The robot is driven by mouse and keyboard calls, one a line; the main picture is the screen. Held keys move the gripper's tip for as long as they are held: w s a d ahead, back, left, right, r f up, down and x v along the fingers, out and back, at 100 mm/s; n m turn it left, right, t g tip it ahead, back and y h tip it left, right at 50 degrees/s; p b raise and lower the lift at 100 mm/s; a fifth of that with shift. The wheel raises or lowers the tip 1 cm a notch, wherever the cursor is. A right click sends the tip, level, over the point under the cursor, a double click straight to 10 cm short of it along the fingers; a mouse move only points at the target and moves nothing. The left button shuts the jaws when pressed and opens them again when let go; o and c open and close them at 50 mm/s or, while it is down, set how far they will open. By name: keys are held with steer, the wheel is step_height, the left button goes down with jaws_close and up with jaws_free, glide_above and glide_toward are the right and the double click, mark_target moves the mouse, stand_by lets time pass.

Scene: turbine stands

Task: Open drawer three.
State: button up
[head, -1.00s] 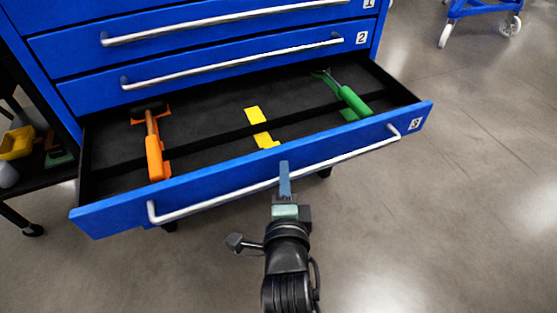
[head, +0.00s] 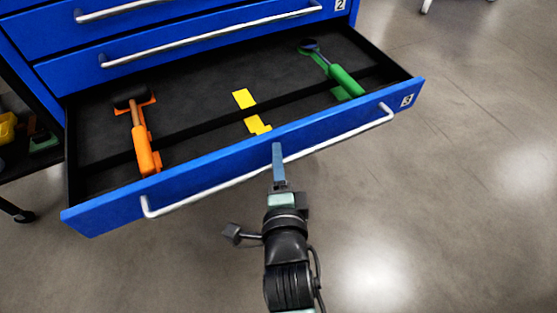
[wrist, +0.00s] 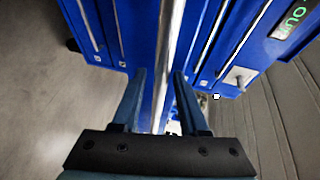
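Drawer three (head: 330,135) is the blue drawer marked 3 at its right end. It stands far out of the cabinet in the head view, with its dark inside showing. Its long silver handle (head: 225,184) runs along the front. My gripper (head: 278,165) is at the middle of this handle. The exact contact is hard to make out.
In the drawer lie an orange-handled tool (head: 143,140), a yellow piece (head: 246,108) and a green-handled tool (head: 343,80). Drawer two (head: 200,45) above is closed. A dark shelf with small items stands at the left. The floor (head: 460,220) in front and to the right is clear.

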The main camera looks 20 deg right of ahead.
stand_by(0.3)
steer(key=p+v, duration=0.3)
steer(key=v, duration=1)
stand_by(0.3)
